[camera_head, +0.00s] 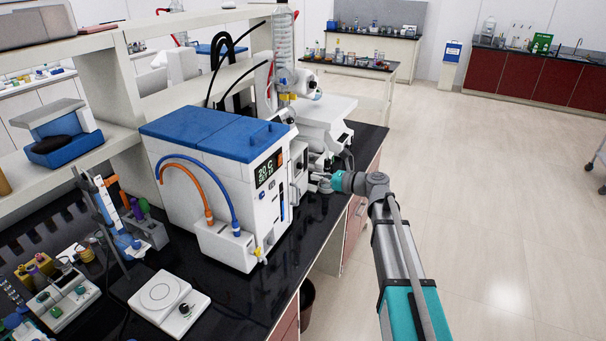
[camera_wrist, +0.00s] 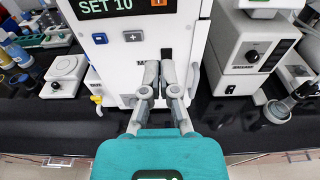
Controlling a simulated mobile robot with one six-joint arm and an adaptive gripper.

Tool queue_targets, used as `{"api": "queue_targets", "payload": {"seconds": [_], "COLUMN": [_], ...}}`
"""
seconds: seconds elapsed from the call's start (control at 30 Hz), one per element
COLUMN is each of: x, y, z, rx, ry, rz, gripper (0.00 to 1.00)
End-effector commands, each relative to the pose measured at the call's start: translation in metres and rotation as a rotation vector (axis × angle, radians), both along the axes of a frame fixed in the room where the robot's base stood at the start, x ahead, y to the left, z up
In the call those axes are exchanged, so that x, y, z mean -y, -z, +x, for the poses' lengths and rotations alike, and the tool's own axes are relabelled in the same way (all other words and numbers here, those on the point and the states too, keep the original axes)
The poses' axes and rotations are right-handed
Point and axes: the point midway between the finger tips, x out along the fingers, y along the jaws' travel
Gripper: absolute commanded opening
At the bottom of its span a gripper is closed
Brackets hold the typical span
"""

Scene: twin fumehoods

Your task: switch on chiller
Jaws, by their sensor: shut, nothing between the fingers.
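The chiller (camera_head: 215,133) is a white box with a blue lid on the black bench in the head view. Its lit display (camera_head: 268,170) reads about 20 C and SET 10. In the wrist view, its front panel (camera_wrist: 125,62) fills the upper middle, with a blue button (camera_wrist: 100,38), a plus button (camera_wrist: 133,37) and an orange-marked button (camera_wrist: 159,3). My gripper (camera_wrist: 160,72) is shut and empty, its fingertips close to the lower front panel, over a dark mark and partly hidden lettering. Contact cannot be told. In the head view, my gripper (camera_head: 321,181) is right of the chiller front.
A white instrument with a knob (camera_wrist: 250,55) stands right of the chiller in the wrist view. A hotplate stirrer (camera_head: 168,300) is at the front left of the bench. Blue and orange hoses (camera_head: 190,168) loop from the chiller's side. The floor right of the bench is clear.

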Motion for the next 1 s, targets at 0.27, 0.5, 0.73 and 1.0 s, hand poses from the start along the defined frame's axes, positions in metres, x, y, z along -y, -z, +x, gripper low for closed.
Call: {"api": "queue_targets", "payload": {"seconds": [0.27,0.5,0.73,1.0], "x": [0.026,0.029,0.029,0.028], "y": [0.004,0.004,0.004,0.020], "z": [-0.012,-0.013,-0.013,-0.029], "rx": [0.000,0.000,0.000,0.074], "ry": [-0.001,-0.002,-0.002,-0.037], "rz": [0.000,0.000,0.000,-0.110], "gripper": [0.00,0.00,0.00,0.00]}}
